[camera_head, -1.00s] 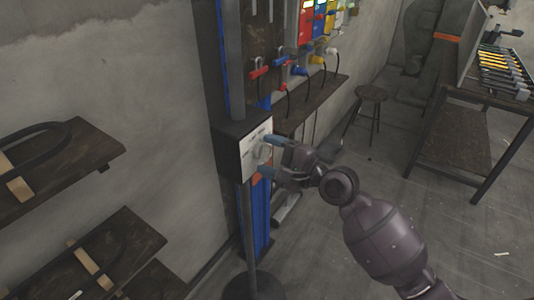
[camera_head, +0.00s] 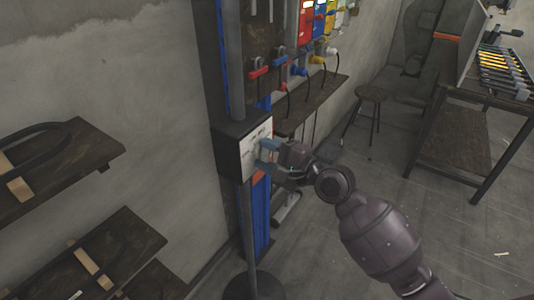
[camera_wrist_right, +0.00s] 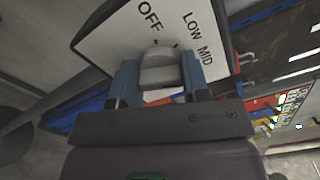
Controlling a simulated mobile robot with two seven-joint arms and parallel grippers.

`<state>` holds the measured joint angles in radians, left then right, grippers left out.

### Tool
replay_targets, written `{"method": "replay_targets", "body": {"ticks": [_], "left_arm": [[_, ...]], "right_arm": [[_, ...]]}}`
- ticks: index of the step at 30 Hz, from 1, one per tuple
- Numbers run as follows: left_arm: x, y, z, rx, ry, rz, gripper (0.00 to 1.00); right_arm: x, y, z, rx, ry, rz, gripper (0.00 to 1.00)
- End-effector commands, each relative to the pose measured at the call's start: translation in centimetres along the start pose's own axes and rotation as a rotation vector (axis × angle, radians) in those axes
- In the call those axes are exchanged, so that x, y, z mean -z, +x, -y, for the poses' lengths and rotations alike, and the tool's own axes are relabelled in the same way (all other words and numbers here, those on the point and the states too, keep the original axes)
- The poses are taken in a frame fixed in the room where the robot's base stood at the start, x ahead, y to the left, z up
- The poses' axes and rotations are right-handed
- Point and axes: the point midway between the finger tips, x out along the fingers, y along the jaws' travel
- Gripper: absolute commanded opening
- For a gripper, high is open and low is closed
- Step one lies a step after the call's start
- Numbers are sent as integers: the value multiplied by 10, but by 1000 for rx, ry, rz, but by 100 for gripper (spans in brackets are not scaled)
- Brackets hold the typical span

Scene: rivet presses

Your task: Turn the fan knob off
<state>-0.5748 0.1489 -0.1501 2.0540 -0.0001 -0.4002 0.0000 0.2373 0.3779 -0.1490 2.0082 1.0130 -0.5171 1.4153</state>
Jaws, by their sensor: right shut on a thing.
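The fan knob (camera_wrist_right: 160,66) is a grey dial on a white panel (camera_wrist_right: 110,38) printed OFF, LOW and MID in the right wrist view. The panel is the face of a dark control box (camera_head: 231,150) on a pole in the head view. My right gripper (camera_wrist_right: 158,80) has its blue fingers on both sides of the knob, shut on it. In the head view my right gripper (camera_head: 268,156) reaches the panel from the right and hides the knob. Which label the knob points to is hard to tell. My left gripper is not in view.
Wooden wall shelves (camera_head: 70,165) stand at the left. A shelf (camera_head: 312,105) with cables and coloured plugs is behind the box. A stool (camera_head: 371,94) and a workbench (camera_head: 465,140) stand at the right. The floor between is clear.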

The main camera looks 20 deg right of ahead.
Motion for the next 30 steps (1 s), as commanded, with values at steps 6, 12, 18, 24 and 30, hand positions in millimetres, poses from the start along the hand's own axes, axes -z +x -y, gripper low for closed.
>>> {"method": "replay_targets", "body": {"ticks": [6, 12, 18, 24, 30], "left_arm": [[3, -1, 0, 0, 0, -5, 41], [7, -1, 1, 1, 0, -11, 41], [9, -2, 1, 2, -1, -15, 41], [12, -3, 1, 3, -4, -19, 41], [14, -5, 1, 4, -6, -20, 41]], "right_arm": [[0, 0, 0, -2, -95, 0, 19], [0, 0, 0, -4, -254, 1, 19], [0, 0, -1, -3, -444, 1, 19], [0, 0, -1, -2, -636, 2, 19], [0, 0, -2, -3, -825, 2, 19]]}}
